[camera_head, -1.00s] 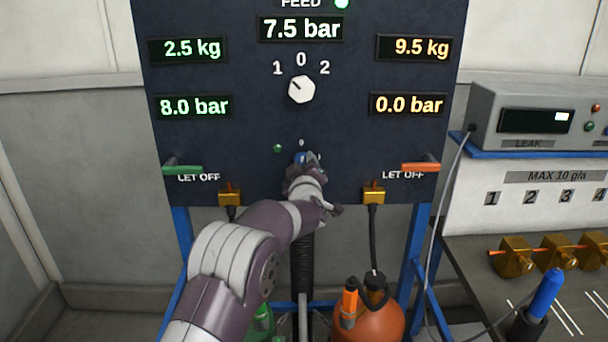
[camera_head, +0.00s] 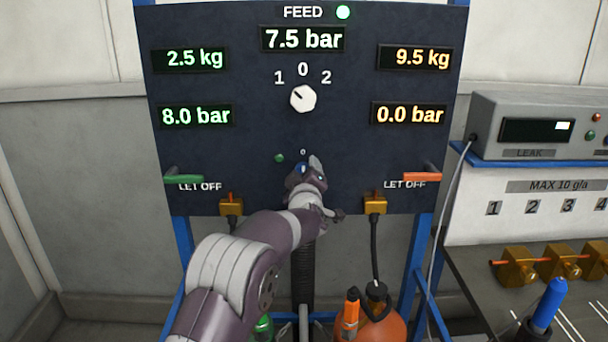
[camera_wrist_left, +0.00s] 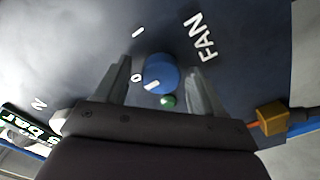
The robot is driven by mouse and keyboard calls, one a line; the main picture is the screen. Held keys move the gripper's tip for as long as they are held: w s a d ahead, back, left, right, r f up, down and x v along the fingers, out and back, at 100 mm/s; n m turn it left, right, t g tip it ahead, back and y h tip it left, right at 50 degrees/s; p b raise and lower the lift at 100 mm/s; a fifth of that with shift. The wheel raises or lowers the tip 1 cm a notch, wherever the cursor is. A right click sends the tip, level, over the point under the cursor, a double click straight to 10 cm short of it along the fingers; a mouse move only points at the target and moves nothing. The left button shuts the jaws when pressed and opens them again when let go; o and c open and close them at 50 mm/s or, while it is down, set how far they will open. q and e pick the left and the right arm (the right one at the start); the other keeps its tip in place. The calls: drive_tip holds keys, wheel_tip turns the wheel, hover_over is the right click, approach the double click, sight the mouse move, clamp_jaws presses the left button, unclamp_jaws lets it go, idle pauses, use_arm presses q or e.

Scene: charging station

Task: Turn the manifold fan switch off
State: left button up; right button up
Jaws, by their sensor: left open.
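The fan switch is a round blue knob (camera_wrist_left: 162,73) with a white mark, above the word FAN on the dark panel. It shows in the left wrist view between my open left gripper's fingers (camera_wrist_left: 162,67), with a gap visible on each side. The white mark lies on the knob's side toward the printed 0; a 1 is printed off to one side. In the head view my left gripper (camera_head: 310,170) is in front of the panel and covers most of the blue knob (camera_head: 300,169). My right gripper is not in view.
A small green lamp (camera_head: 279,158) is beside the knob. A white feed selector (camera_head: 303,98) is above it. Green (camera_head: 184,179) and orange (camera_head: 422,177) let-off handles flank the panel's lower part. An orange bottle (camera_head: 372,325) stands below. A leak device (camera_head: 540,120) is at right.

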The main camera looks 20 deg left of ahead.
use_arm(q)
drive_tip(key=shift+d+f, duration=0.1)
drive_tip(key=b+v, duration=0.2)
drive_tip(key=v, duration=1)
drive_tip(key=shift+s, duration=0.35)
